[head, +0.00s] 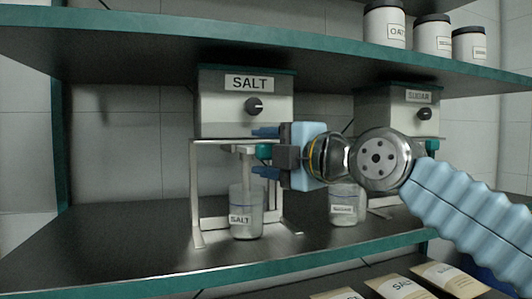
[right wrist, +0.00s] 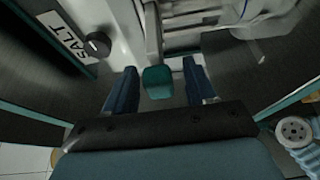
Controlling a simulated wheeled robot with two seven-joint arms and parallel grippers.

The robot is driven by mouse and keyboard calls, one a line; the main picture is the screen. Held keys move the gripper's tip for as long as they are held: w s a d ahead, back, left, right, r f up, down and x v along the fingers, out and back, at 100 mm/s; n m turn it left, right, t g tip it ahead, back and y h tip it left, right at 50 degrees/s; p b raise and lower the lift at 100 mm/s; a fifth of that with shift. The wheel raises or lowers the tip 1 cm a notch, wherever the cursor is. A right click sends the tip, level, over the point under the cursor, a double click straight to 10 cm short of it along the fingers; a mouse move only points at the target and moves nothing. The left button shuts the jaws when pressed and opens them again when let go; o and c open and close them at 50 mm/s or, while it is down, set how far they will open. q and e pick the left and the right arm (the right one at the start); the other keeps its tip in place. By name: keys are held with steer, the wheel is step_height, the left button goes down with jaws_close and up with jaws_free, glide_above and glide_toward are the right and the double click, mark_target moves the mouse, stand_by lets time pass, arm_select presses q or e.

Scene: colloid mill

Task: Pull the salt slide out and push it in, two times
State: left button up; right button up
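The salt dispenser (head: 220,114) is a grey box with a SALT label and a black knob, on a metal stand. The teal handle of the salt slide (head: 263,151) shows under the box's right part. My right gripper (head: 265,153) comes in from the right with its fingers above and below the handle. In the right wrist view the teal handle (right wrist: 157,82) lies between the two open fingers (right wrist: 160,90), with a gap on each side. How far out the slide stands is hard to tell. My left gripper is not in view.
A jar labelled SALT (head: 246,222) stands under the dispenser. A sugar dispenser (head: 385,110) and another jar (head: 344,210) stand to the right, partly behind my right arm. An upper shelf (head: 150,42) runs above, and packets (head: 400,287) lie below in front.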

steer(key=shift+s+d, duration=0.15)
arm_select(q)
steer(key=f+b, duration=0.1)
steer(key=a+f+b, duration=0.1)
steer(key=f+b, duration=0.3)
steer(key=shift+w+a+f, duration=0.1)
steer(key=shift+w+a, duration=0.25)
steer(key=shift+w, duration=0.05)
arm_select(e)
steer(key=v, duration=1.3)
steer(key=shift+d, duration=0.15)
steer(key=shift+s, duration=0.1)
